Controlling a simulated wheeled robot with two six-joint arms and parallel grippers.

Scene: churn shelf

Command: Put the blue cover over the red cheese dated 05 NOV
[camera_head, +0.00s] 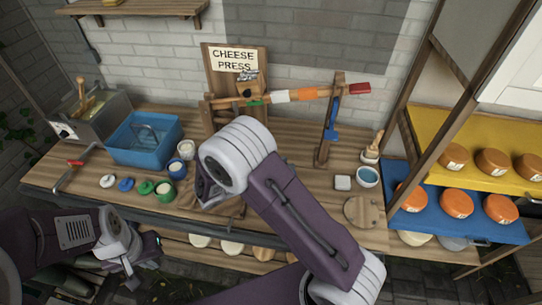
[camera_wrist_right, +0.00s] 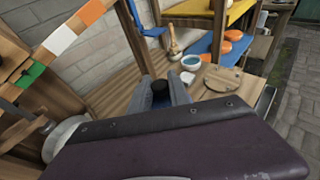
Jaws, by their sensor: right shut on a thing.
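My right gripper (camera_head: 207,190) is over the middle of the bench, partly hidden behind its own wrist. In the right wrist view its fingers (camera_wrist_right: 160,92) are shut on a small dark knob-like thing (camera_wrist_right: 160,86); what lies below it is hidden. A small blue lid-like piece (camera_head: 125,184) lies on the bench between a white one (camera_head: 107,181) and a green one (camera_head: 145,187). Orange-red cheeses (camera_head: 411,196) with pale labels sit on the blue shelf (camera_head: 400,222); their dates are too small to read. My left gripper (camera_head: 127,266) is low at the left, its fingers unclear.
Browner cheeses (camera_head: 493,162) sit on the yellow shelf (camera_head: 440,120) above. A blue tub (camera_head: 140,157) stands at the bench's left. The cheese press (camera_head: 235,85) and its long beam stand behind my right arm. A bowl (camera_head: 368,177) and round board (camera_head: 361,212) are near the shelves.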

